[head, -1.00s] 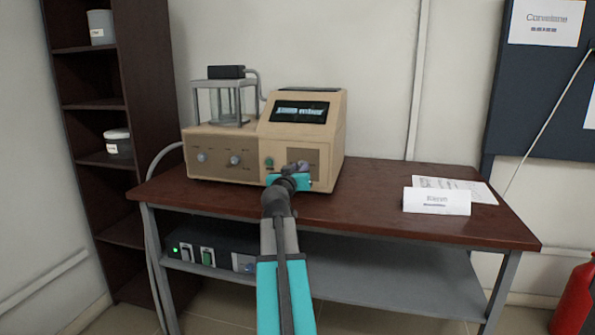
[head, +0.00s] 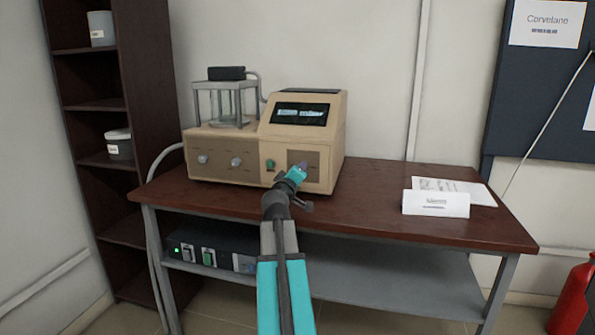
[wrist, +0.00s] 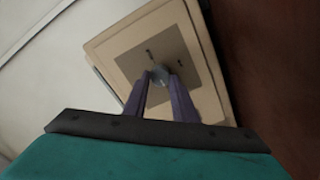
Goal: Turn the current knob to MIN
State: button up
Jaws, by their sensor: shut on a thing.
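The beige device (head: 225,168) stands on the table, with a dark display on its sloped face. At its front right is a brown square panel (head: 312,158), which also fills the middle of the wrist view (wrist: 135,66). The current knob seems to be the small grey knob (wrist: 160,74) on this panel; small labels beside it are too blurred to read. My gripper (head: 299,169) is at the panel. In the wrist view its two fingers (wrist: 160,84) are shut on the knob, one on each side. My gripper hides most of the knob in the head view.
A green button (head: 270,164) and two grey knobs (head: 236,162) are left of the panel. A glass-walled unit (head: 225,103) stands on the device's left top.

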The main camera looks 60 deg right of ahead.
jog(key=shift+s+d, duration=0.2)
jog(key=shift+s, duration=0.05)
dwell(0.3)
jog(key=o, duration=1)
jog(key=shift+o, duration=0.2)
jog(key=shift+w+n, duration=0.1)
jog(key=shift+n, duration=0.2)
jog(key=shift+a, duration=0.25)
jog(key=b+v, duration=0.1)
jog(key=v, duration=0.7)
jog(key=shift+a, duration=0.2)
jog(key=shift+a+f+b, duration=0.1)
jog(key=shift+a+b, duration=0.1)
jog(key=shift+b, duration=0.55)
